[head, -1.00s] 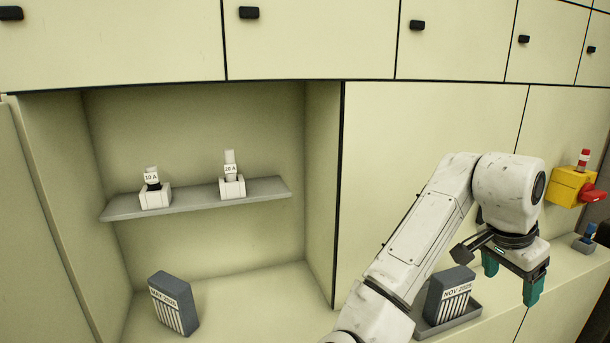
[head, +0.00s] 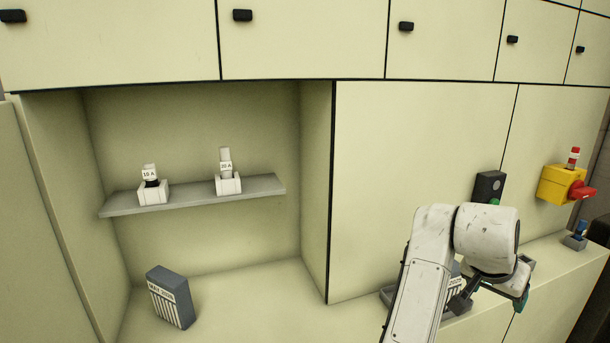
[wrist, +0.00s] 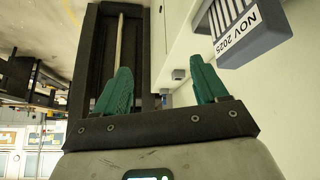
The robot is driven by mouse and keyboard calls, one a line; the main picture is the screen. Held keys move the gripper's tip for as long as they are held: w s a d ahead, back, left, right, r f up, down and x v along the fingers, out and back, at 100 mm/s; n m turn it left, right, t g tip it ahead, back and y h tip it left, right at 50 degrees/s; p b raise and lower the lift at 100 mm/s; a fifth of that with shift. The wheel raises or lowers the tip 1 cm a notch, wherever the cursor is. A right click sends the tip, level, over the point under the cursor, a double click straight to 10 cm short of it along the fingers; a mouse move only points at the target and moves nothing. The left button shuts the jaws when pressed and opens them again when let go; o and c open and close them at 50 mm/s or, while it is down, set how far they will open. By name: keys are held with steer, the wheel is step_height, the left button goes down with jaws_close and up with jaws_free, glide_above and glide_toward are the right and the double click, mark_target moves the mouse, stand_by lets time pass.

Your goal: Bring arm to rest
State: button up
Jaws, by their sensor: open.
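My white arm is at the lower right of the head view. My gripper (wrist: 160,92) has green fingers, which stand apart with nothing between them in the wrist view. In the head view my gripper (head: 516,296) is largely hidden behind the wrist link, with a bit of green showing. It is beside the dark block labelled NOV 2025 (wrist: 255,28). That block is mostly hidden behind my arm in the head view.
A shelf (head: 120,208) holds the 10 A (head: 152,190) and 20 A (head: 228,185) pieces in white holders. A block labelled MAY 2025 (head: 170,298) stands in the alcove. A yellow box with a red handle (head: 560,185) and a dark switch box (head: 489,188) are on the right wall.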

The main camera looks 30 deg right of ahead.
steer(key=a+f+n+t+y, duration=0.1)
steer(key=a+f+n, duration=0.4)
steer(key=f, duration=0.2)
steer(key=a+f+n+t, duration=0.1)
steer(key=a+f+n, duration=0.3)
steer(key=f, duration=0.4)
steer(key=s+a+f+n+y, duration=0.2)
steer(key=s+a+f, duration=0.3)
steer(key=a, duration=0.3)
steer(key=s+a+f+n+y, duration=0.3)
steer(key=s+a+f, duration=0.3)
steer(key=a, duration=0.3)
steer(key=shift+a+f+n+g+y, duration=0.2)
steer(key=shift+f+n+g+y, duration=0.15)
steer(key=shift+f+n, duration=0.55)
